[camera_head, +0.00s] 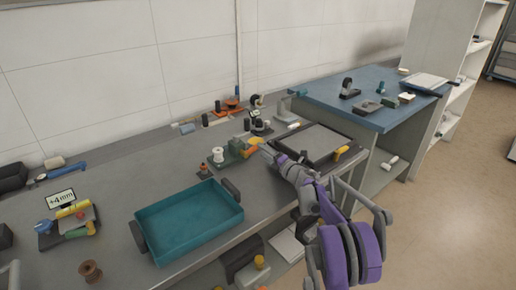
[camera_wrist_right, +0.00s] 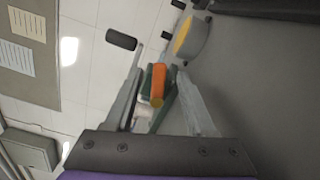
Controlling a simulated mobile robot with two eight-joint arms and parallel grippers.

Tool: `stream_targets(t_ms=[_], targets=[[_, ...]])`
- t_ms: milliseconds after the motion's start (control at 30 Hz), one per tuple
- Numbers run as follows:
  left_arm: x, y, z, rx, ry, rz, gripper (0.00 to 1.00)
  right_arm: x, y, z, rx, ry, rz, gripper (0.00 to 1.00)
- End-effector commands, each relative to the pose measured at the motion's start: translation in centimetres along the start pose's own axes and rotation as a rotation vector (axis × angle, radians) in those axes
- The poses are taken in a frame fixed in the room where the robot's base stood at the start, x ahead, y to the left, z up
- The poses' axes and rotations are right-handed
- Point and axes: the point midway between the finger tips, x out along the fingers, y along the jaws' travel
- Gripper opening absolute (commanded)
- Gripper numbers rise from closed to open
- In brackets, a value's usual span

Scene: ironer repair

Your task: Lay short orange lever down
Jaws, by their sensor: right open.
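A short orange lever (camera_head: 254,141) stands on a dark green fixture (camera_head: 236,154) at the middle of the grey bench. In the right wrist view, an orange piece (camera_wrist_right: 158,82), which looks like this lever, shows between the fingers. My right gripper (camera_head: 266,149) is right at the lever, its fingertips close to it. In the right wrist view, the fingers of the right gripper (camera_wrist_right: 158,95) are apart, one on each side of the orange piece. I cannot tell whether a finger touches it. My left gripper is not clearly in view.
A teal tray (camera_head: 187,247) with dark handles lies at the front of the bench. A white spool (camera_head: 218,154) stands left of the lever. A dark flat panel (camera_head: 318,142) lies to the right. A blue-topped table (camera_head: 375,118) stands beyond.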

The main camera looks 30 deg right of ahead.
Motion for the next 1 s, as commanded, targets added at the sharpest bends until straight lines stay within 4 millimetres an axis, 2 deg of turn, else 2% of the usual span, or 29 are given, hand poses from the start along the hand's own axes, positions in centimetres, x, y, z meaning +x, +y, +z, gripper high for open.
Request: stream_targets(t_ms=[100, 333, 500, 1000], targets=[[-0.2, 0.0, -0.1, 0.0, 0.001, 0.0, 0.5, -2.6, 0.1, 0.1, 0.001, -0.003, 0.0, 0.55], [-0.4, 0.0, -0.1, 0.0, 0.002, 0.0, 0.5, -5.5, 0.0, 0.0, 0.0, -0.001, -0.001, 0.55], [-0.4, 0.0, -0.1, 0.0, 0.002, 0.0, 0.5, -6.1, 0.0, 0.0, 0.001, 0.0, 0.0, 0.55], [-0.4, 0.0, -0.1, 0.0, 0.002, 0.0, 0.5, -6.0, 0.0, 0.0, 0.001, 0.0, 0.0, 0.55]])
